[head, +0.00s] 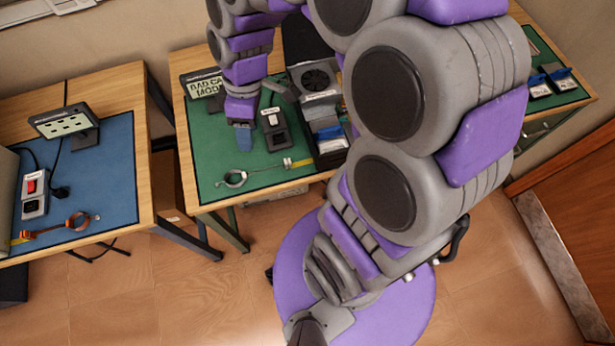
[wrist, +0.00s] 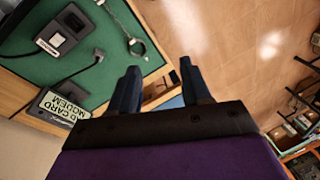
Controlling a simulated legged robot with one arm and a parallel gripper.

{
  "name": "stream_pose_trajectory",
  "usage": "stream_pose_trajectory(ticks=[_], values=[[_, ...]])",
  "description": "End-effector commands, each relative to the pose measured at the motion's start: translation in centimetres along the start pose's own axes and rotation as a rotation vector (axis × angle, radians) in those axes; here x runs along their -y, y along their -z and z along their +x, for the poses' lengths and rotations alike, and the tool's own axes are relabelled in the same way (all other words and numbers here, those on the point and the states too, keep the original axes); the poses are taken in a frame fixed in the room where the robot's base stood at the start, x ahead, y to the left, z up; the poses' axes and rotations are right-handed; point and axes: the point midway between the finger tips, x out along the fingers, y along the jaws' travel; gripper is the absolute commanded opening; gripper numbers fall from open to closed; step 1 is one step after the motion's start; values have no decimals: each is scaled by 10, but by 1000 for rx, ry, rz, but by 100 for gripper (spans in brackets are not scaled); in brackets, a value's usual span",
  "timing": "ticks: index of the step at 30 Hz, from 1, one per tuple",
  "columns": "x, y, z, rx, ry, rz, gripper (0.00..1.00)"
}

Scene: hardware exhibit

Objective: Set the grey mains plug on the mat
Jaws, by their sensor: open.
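What looks like the grey mains plug (wrist: 98,54) lies on the green mat (wrist: 112,18) at the end of a dark cable in the wrist view. In the head view I cannot make it out; my arm covers part of that area. The green mat (head: 215,165) covers the middle table. A blue mat (head: 110,150) covers the left table, and a strip of it shows between my fingers in the wrist view (wrist: 172,102). My gripper (head: 243,138) is above the green mat, fingers down. In the wrist view its fingers (wrist: 160,82) are apart, with nothing between them.
A black device (head: 275,130) and an open computer case (head: 330,140) stand right of my gripper. A "BAD CARD MODEM" sign (head: 206,84) stands behind. A ring-shaped tool (head: 235,179) lies in front. The left table holds a red-switch socket box (head: 34,194), a black plug (head: 61,192) and an orange strap (head: 75,221).

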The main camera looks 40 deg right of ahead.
Motion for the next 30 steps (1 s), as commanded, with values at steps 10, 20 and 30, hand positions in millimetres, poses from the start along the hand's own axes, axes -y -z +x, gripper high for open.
stream_pose_trajectory(ticks=[10,20,30], values=[[93,-78,-23,104,-101,561,48],[133,-125,-22,128,-167,907,48],[135,-127,-22,129,-170,926,48]])
